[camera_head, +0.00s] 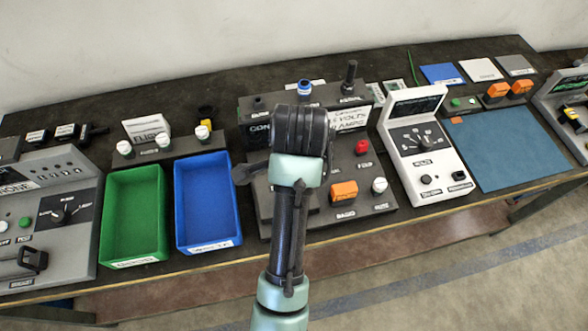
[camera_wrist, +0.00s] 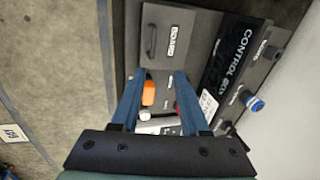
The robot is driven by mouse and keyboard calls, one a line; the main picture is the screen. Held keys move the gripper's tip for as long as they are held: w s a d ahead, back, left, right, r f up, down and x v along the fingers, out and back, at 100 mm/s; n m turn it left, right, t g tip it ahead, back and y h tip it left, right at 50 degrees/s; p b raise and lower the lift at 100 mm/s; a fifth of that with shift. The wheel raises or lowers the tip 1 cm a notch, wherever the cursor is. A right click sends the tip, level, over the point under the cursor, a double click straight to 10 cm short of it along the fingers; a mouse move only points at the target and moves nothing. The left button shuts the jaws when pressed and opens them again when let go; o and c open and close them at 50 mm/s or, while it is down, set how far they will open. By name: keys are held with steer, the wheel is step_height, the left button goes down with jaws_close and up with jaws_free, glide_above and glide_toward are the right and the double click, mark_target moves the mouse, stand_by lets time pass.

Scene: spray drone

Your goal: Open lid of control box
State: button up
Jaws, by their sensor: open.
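The dark grey control box (camera_head: 259,112) stands at the middle of the bench, partly hidden behind my arm in the head view. Its white "CONTROL" lettering also shows on the box in the wrist view (camera_wrist: 232,62). In the wrist view, a flat grey lid-like panel (camera_wrist: 185,22) with a label and a black handle (camera_wrist: 151,40) lies beyond my fingertips and looks closed. My gripper (camera_wrist: 160,74) is open, with two blue fingers apart above the box's lower face. An orange switch (camera_wrist: 149,92) shows between the fingers.
A blue tray (camera_head: 233,200) and a green tray (camera_head: 107,225) stand left of the box, both empty. A white meter unit (camera_head: 413,150) stands close on its right. A blue-topped knob (camera_head: 304,87) and a black lever (camera_head: 350,75) rise from the box's top.

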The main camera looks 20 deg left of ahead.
steer(key=shift+g, duration=0.4)
steer(key=f, duration=0.4)
steer(key=a+f+p, duration=0.1)
steer(key=f, duration=0.2)
steer(key=w+f+p, duration=0.1)
steer(key=f, duration=0.3)
steer(key=shift+a+f, duration=0.15)
steer(key=shift+f, duration=0.2)
steer(key=shift+w, duration=0.1)
jaws_close()
steer(key=shift+m, duration=0.3)
stand_by(0.4)
